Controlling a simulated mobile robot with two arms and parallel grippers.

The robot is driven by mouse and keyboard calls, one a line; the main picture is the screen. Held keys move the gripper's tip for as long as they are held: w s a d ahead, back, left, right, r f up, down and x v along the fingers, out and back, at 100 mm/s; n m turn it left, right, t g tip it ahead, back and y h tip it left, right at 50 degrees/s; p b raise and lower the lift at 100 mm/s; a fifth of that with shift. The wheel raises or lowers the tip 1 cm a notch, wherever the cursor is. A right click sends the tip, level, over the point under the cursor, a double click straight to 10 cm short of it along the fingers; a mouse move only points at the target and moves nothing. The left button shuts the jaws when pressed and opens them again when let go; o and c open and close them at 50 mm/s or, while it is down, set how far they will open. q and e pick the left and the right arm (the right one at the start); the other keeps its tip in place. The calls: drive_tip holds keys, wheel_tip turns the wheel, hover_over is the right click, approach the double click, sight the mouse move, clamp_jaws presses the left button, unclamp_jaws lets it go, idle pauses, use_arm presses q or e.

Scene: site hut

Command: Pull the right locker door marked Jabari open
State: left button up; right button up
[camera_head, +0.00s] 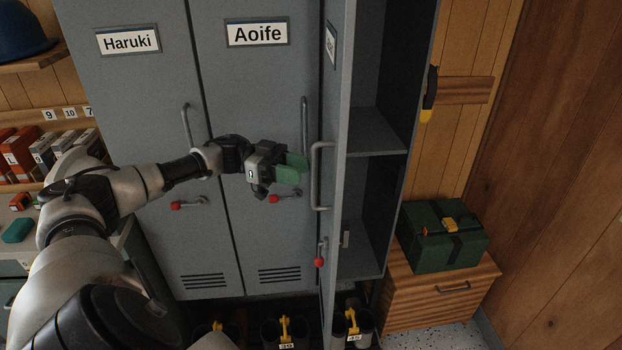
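The right locker door (341,120) stands swung open toward me, seen nearly edge-on. Its name plate (331,44) is too slanted to read for sure. Its vertical bar handle (315,178) is on the outer face, with a red-tipped latch lever (319,261) below it. The locker interior (376,133) is exposed, with a shelf and no contents that I can see. My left gripper (291,169), with green fingertips, is in front of the Aoife door, just left of the open door's handle and not around it. Its finger gap is not clear. My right gripper is out of view.
The Haruki door (140,120) and the Aoife door (250,90) are shut. A green box (443,242) sits on a wooden cabinet (440,297) to the right. Boots (352,322) stand below the lockers. Shelves with small boxes (18,153) are at left.

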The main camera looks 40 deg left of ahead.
use_arm(q)
drive_tip(key=b+v, duration=0.2)
drive_tip(key=v, duration=0.4)
drive_tip(key=shift+s+a, duration=0.15)
drive_tip(key=shift+a, duration=0.2)
